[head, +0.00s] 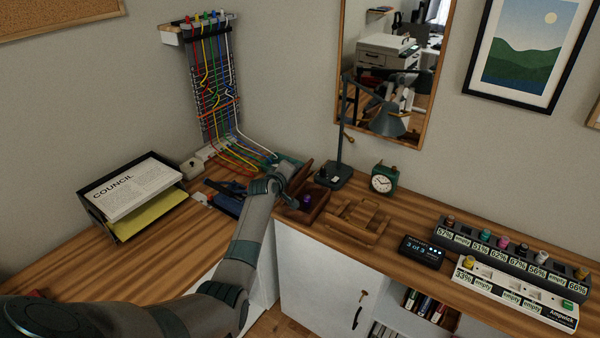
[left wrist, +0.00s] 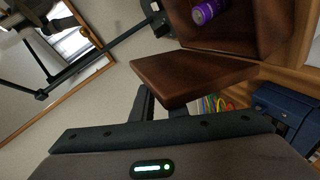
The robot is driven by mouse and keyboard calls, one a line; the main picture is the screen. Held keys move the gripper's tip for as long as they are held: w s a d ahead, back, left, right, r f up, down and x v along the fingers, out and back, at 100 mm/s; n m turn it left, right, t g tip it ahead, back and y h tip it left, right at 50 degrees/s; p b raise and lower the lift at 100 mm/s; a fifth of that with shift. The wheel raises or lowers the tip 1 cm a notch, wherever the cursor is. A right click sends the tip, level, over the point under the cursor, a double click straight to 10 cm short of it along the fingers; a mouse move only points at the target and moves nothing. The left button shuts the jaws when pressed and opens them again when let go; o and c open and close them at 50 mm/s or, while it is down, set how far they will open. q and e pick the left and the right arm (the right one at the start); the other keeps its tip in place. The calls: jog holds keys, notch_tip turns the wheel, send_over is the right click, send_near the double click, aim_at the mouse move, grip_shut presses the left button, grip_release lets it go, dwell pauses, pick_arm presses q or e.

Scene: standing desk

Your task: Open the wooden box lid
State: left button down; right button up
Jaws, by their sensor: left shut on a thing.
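The dark wooden box (head: 313,213) stands on the desk beside the lamp base. Its lid (head: 300,174) is raised and tilted up, and a purple cylinder (head: 306,200) shows inside. My left gripper (head: 285,184) is at the lid's left side, partly hidden by my own wrist in the head view. In the left wrist view the gripper's fingers (left wrist: 161,106) are shut on the lid (left wrist: 190,77) near its edge. The open box (left wrist: 255,25) shows behind the lid, with the purple cylinder (left wrist: 208,10) in it. My right gripper is not in view.
A desk lamp (head: 343,140) stands just behind the box, close to it. A wooden stand (head: 357,221) and a green clock (head: 384,179) are to the right. A blue case (head: 228,204) and coloured cables (head: 235,155) lie left. A paper tray (head: 130,195) is farther left.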

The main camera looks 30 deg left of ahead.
pick_arm(q)
jog(key=shift+a+f+n+h+b, duration=0.25)
jog(key=shift+a+n+h+b, duration=0.35)
jog(key=shift+a+n, duration=0.4)
jog(key=shift+a+f+n+h+b, duration=0.2)
jog(key=shift+a+n+h+b, duration=0.4)
jog(key=shift+a+n, duration=0.4)
jog(key=shift+a+h, duration=0.15)
jog(key=shift+h, duration=0.15)
jog(key=c, duration=1.7)
grip_release()
jog(key=shift+c, duration=0.2)
jog(key=shift+s, duration=0.2)
jog(key=d+b+v, duration=0.1)
jog(key=v, duration=1.6)
jog(key=shift+a+b, duration=0.35)
jog(key=shift+a, duration=0.05)
